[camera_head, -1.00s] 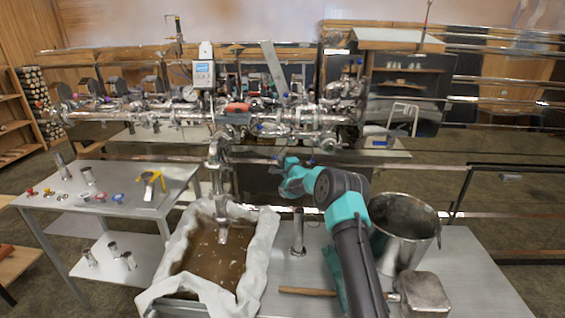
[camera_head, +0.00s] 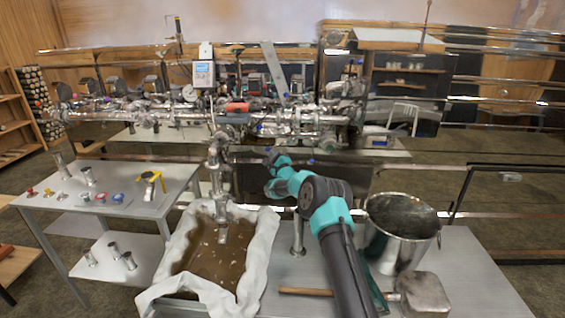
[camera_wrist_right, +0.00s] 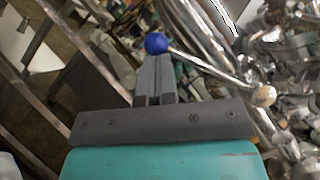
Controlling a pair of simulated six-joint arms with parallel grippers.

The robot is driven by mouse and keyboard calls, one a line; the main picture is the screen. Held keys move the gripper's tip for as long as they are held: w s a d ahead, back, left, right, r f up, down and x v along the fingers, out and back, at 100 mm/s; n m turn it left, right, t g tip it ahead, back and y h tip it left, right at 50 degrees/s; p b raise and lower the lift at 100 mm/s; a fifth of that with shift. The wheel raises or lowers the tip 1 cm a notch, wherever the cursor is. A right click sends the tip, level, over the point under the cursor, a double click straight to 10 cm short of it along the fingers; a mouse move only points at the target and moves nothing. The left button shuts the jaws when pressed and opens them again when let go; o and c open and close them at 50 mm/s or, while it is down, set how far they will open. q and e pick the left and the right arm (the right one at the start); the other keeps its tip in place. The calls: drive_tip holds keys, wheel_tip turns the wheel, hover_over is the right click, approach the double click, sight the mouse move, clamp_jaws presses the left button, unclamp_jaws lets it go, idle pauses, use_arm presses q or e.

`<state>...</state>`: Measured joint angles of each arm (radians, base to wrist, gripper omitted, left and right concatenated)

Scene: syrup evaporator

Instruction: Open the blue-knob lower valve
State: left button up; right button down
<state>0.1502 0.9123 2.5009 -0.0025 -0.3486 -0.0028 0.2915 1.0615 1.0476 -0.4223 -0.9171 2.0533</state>
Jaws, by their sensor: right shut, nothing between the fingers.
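A round blue knob (camera_wrist_right: 157,43) sits at the end of a thin metal rod in the right wrist view. My right gripper (camera_wrist_right: 155,68) is shut and empty, with its fingertips right at the knob. I cannot tell whether they touch it. In the head view my right gripper (camera_head: 271,158) is in front of the pipework, right of the vertical outlet pipe (camera_head: 214,168). I cannot make out for certain which small blue spot there is this knob. My left gripper is not in view.
A cloth-lined tray of brown liquid (camera_head: 215,255) stands below the outlet pipe. A side table (camera_head: 75,195) at the left holds small coloured fittings and a yellow-handled clamp (camera_head: 150,180).

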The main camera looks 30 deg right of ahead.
drive_tip(key=shift+w+a+r+m+t+h, duration=0.25)
drive_tip(key=shift+r+m+h, duration=0.45)
drive_tip(key=shift+m, duration=0.5)
drive_tip(key=shift+w+a+r+m+t+h, duration=0.15)
drive_tip(key=shift+a+r+m+t+h, duration=0.35)
drive_tip(key=shift+m+h, duration=0.55)
drive_tip(key=shift+w+a+r+m+t+h, duration=0.15)
drive_tip(key=shift+r+m+h, duration=0.5)
drive_tip(key=shift+m, duration=0.7)
drive_tip(key=shift+r, duration=0.15)
drive_tip(key=v, duration=0.7)
drive_tip(key=shift+s, duration=0.25)
